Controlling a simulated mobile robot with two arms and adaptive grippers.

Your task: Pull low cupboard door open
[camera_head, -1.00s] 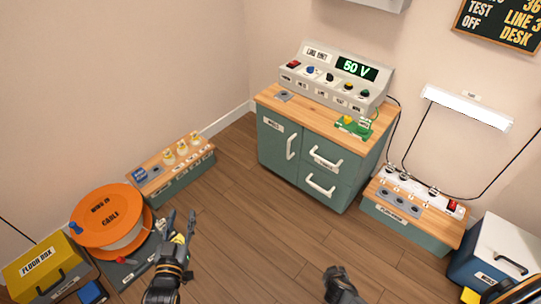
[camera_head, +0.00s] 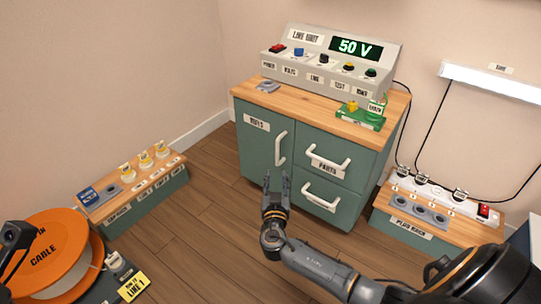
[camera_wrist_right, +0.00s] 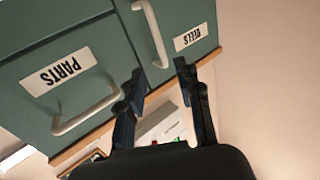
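The wrist view shows the door upside down, with the handle (camera_wrist_right: 158,35) ahead of the fingers. My right gripper (camera_head: 277,180) is open and empty, just below and in front of the handle, apart from it. Its two spread fingers also show in the wrist view (camera_wrist_right: 160,80). A dark part of my left gripper (camera_head: 14,238) shows at the left edge; its fingers are unclear.
The PARTS drawer (camera_head: 325,163) and a lower drawer (camera_head: 322,198) are right of the door, with protruding handles. A line unit (camera_head: 330,62) stands on top. A plug board (camera_head: 435,215) is at right, an orange cable reel (camera_head: 50,250) at left. Floor before the door is clear.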

